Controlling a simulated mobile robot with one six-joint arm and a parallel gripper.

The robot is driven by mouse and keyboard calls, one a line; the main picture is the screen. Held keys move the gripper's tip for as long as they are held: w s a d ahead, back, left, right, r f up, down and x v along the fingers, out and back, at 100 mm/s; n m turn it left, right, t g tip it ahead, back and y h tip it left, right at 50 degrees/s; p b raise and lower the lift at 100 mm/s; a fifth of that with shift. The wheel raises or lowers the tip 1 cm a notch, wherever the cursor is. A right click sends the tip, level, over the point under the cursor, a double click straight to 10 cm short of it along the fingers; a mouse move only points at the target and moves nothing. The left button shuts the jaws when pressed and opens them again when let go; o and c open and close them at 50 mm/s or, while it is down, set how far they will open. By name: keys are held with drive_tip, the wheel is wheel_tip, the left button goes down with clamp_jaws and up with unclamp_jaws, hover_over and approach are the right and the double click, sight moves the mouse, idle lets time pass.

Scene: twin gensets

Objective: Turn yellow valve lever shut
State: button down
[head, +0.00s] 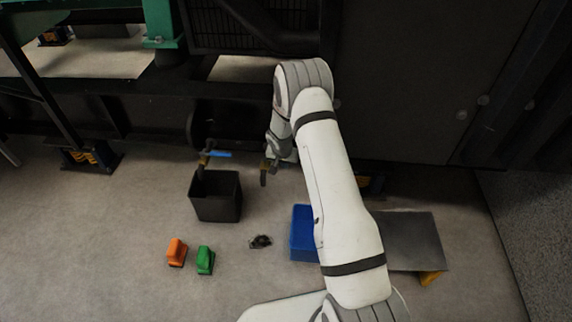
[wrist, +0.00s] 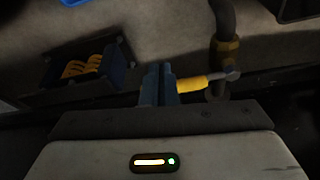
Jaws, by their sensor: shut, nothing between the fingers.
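The yellow valve lever (wrist: 192,86) shows in the wrist view. It points left from a metal stem beside a dark pipe with a brass fitting (wrist: 226,50). My gripper (wrist: 158,84) is shut and empty, its blue fingers just left of the lever's tip. I cannot tell whether they touch it. In the head view my gripper (head: 272,150) is by a hanging pipe end (head: 263,178), under the machine's dark frame. The yellow lever is not clear there.
A second valve with a blue lever (head: 219,153) is to the left, above a black bin (head: 216,201). A blue crate (head: 303,235), orange (head: 177,252) and green (head: 205,260) objects, and a dark small item (head: 260,241) are on the floor. A spring mount (wrist: 85,65) is left of my fingers.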

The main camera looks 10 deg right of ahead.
drive_tip(key=s+p+v, duration=0.1)
drive_tip(key=p+v, duration=0.1)
drive_tip(key=v, duration=0.8)
drive_tip(key=shift+s+a+r+p, duration=0.15)
drive_tip(key=shift+s+a+p, duration=0.05)
drive_tip(key=shift+s+p, duration=0.15)
